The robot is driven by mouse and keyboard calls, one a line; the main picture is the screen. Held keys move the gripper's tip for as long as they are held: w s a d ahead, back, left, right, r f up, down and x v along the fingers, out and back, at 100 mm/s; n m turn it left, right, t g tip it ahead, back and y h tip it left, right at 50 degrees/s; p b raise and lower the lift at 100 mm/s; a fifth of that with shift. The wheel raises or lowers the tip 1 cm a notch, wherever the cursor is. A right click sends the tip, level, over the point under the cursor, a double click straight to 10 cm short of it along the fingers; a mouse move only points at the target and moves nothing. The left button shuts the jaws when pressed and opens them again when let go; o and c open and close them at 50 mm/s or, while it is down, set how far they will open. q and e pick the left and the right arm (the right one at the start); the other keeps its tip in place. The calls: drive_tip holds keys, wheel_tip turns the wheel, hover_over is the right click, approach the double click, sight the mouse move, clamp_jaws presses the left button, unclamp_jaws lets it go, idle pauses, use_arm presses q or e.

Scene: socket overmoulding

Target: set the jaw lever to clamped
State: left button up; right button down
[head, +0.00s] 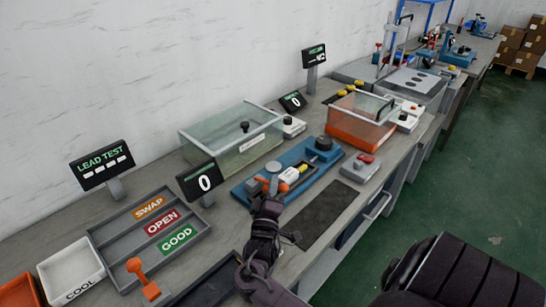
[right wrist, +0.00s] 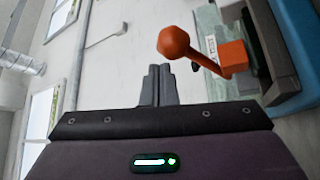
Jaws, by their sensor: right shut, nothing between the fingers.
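My left gripper is not in view.
A clear-lidded box (head: 222,150) stands behind the fixture, and an orange bin (head: 352,130) is to its right. A display reading 0 (head: 200,181) stands close on the left. A dark mat (head: 325,212) lies flat in front.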

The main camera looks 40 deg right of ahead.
wheel_tip(320, 180, up, 20)
drive_tip(key=shift+f, duration=0.15)
drive_tip(key=shift+f, duration=0.1)
idle(0.6)
